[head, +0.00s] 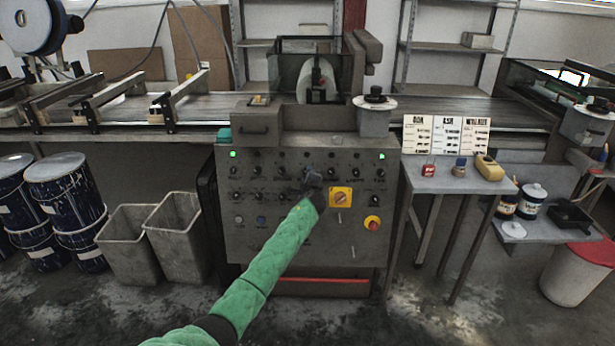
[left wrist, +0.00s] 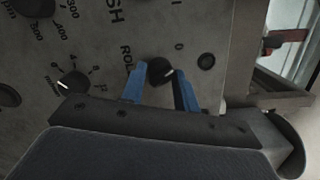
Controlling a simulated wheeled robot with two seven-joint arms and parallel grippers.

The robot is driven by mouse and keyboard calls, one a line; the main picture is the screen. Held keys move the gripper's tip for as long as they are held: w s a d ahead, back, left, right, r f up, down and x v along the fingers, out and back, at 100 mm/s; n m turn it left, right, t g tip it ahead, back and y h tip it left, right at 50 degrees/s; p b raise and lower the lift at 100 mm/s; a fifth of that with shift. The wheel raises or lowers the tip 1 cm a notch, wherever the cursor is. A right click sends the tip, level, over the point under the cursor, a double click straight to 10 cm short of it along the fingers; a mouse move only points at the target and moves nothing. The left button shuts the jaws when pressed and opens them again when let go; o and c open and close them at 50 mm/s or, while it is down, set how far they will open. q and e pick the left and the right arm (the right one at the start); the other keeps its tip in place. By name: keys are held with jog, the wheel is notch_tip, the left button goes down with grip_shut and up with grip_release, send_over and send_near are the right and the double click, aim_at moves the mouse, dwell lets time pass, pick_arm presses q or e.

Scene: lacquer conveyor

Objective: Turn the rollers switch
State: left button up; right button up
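The rollers switch (left wrist: 160,70) is a small black knob with a pale pointer mark, on the grey control panel (head: 233,215). In the left wrist view it sits beside a partly covered label starting "ROLL", with a "0" mark near it. My left gripper (left wrist: 161,86) has blue fingers, one on each side of the knob, spread apart. The knob shows between their tips; whether they touch it is unclear. In the head view my left gripper (head: 312,182) is at the panel's middle and hides the switch. My right gripper is not in view.
A side table (head: 430,178) with small containers stands right; grey bins (head: 178,225) and drums (head: 65,185) stand left.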

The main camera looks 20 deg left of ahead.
pick_arm(q)
jog(key=shift+o, duration=1.4)
jog(key=shift+s, duration=0.1)
jog(key=v, duration=0.7)
jog(key=shift+s, duration=0.25)
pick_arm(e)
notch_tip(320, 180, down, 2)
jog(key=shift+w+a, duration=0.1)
pick_arm(q)
jog(key=shift+d, duration=0.1)
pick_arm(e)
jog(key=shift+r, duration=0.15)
